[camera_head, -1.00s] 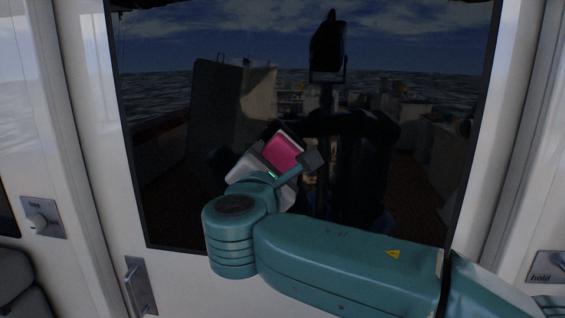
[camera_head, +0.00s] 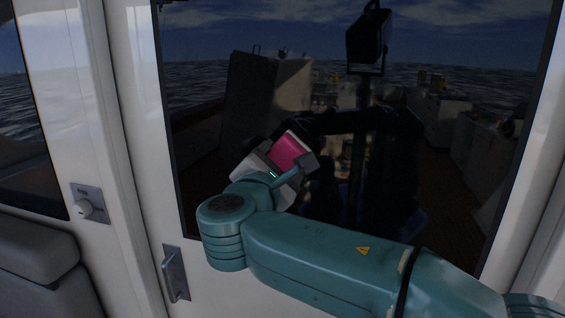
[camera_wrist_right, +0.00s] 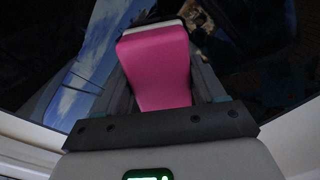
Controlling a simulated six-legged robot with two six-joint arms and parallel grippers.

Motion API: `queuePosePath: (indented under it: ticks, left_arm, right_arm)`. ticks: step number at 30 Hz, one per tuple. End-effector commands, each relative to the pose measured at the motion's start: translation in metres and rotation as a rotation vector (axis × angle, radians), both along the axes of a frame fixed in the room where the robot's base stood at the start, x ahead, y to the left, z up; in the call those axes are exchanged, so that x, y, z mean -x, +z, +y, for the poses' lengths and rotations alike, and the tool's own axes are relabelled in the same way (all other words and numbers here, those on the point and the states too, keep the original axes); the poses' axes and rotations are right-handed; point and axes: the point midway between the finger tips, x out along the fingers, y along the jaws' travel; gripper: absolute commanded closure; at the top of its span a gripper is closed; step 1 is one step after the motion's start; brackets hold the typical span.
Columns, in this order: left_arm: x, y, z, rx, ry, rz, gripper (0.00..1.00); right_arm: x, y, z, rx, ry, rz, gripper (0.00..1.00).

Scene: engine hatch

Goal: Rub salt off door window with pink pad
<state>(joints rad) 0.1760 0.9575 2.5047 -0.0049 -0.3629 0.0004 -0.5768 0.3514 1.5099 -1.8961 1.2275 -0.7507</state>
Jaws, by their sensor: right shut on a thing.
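The door window (camera_head: 440,190) is a large dark pane in a white door, with the deck and sea showing in it. My right gripper (camera_head: 290,164) is in front of its lower left part, shut on the pink pad (camera_head: 291,151). In the right wrist view the pink pad (camera_wrist_right: 158,66) sits between the two fingers, with a pale strip at its far end. I cannot tell whether the pad touches the glass. No salt can be made out on the dark pane. My left gripper is not in view.
A door handle (camera_head: 175,275) is below the window at the left. A knob on a plate (camera_head: 90,206) is on the white wall further left. A grey padded seat (camera_head: 40,262) fills the lower left corner.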

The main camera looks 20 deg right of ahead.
Motion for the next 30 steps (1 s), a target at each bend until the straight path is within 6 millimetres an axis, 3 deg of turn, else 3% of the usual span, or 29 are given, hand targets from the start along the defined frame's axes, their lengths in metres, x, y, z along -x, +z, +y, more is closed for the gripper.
queuePosePath:
  ticks: [18,30]
  left_arm:
    - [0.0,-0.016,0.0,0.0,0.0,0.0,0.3]
    - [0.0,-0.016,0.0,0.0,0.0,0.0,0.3]
  right_arm:
    - [0.048,0.0,0.032,0.0,-0.001,-0.001,0.55]
    - [0.051,0.0,0.034,0.0,-0.001,-0.001,0.55]
